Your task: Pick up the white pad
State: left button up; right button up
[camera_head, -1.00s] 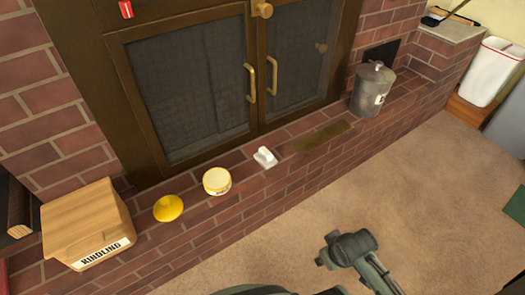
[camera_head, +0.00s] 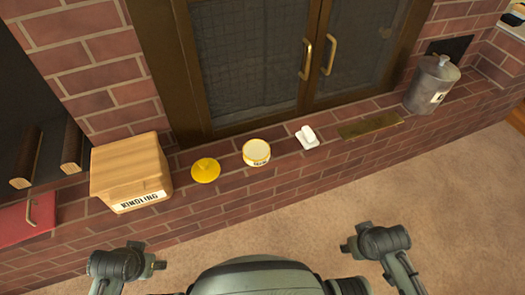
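The white pad (camera_head: 307,137) is a small white block with a raised grip on a flat base. It sits on the brick hearth ledge, between a round yellow-and-white tin and a flat brass-coloured plate. The dark end of my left arm (camera_head: 122,264) is at the lower left, and the dark end of my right arm (camera_head: 378,242) is at the lower right. Both are well apart from the pad. Their fingers cannot be made out, so whether they are open or shut does not show.
The tin (camera_head: 256,152), a yellow lid (camera_head: 206,170) and a wooden kindling box (camera_head: 130,170) stand left of the pad. The brass plate (camera_head: 370,125) and a metal canister (camera_head: 432,85) are to its right. Fireplace doors (camera_head: 265,60) rise behind. Carpet (camera_head: 440,190) lies in front.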

aim_at(307, 139)
jog(key=i+l+u, duration=0.2)
jog(key=l, duration=0.35)
jog(key=l+u, duration=0.15)
jog(key=l, duration=0.35)
jog(key=i+l+u, duration=0.2)
jog(key=l, duration=0.4)
jog(key=k, duration=0.1)
